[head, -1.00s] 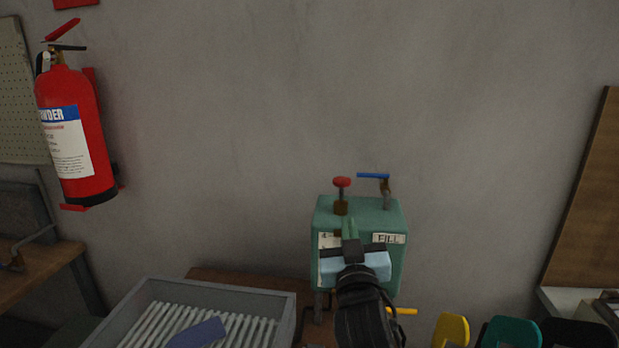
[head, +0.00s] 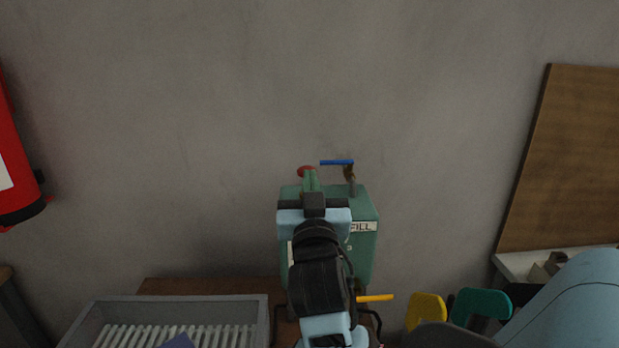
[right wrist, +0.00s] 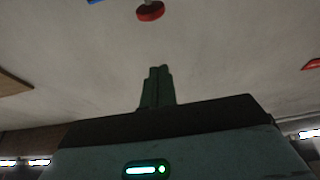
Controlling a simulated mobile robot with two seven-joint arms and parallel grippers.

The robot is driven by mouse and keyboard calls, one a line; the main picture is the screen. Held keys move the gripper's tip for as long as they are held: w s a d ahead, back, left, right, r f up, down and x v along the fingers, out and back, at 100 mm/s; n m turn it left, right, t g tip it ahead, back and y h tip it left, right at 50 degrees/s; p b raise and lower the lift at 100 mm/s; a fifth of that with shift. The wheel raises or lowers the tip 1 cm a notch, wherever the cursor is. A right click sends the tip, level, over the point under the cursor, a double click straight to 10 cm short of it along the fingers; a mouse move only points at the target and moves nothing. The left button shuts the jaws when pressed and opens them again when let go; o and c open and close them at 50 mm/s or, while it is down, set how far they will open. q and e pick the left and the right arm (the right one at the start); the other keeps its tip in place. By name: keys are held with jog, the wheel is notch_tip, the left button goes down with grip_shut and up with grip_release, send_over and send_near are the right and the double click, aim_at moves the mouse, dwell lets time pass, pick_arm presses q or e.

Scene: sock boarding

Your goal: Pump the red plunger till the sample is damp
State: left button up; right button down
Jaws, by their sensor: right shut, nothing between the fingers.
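The red plunger (head: 306,169) stands on top of the green box (head: 365,205) against the wall. Only its red knob shows in the head view; its stem is hidden behind my fingers. My right gripper (head: 311,179) is shut and empty, with its green fingertips in front of and just below the knob in the picture. In the right wrist view the shut fingers (right wrist: 157,82) point toward the red knob (right wrist: 150,11), with a visible gap between them. I cannot make out a sample for certain. My left gripper is not in view.
A blue lever (head: 337,162) stands beside the plunger on the box. A yellow handle (head: 375,298) sticks out low on its right. A grey ribbed tray (head: 262,310) holds a blue-purple piece (head: 177,342). Yellow (head: 426,310) and teal (head: 482,304) shapes stand right.

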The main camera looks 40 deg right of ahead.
jog(key=x, duration=0.9)
notch_tip(320, 180, down, 4)
jog(key=shift+w+r+b, duration=0.1)
jog(key=shift+w+b, duration=0.05)
jog(key=shift+b, duration=0.7)
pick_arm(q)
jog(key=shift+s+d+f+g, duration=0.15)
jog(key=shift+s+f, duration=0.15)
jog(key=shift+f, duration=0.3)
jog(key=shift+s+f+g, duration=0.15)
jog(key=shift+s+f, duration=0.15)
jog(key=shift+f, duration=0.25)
pick_arm(e)
jog(key=shift+d, duration=0.1)
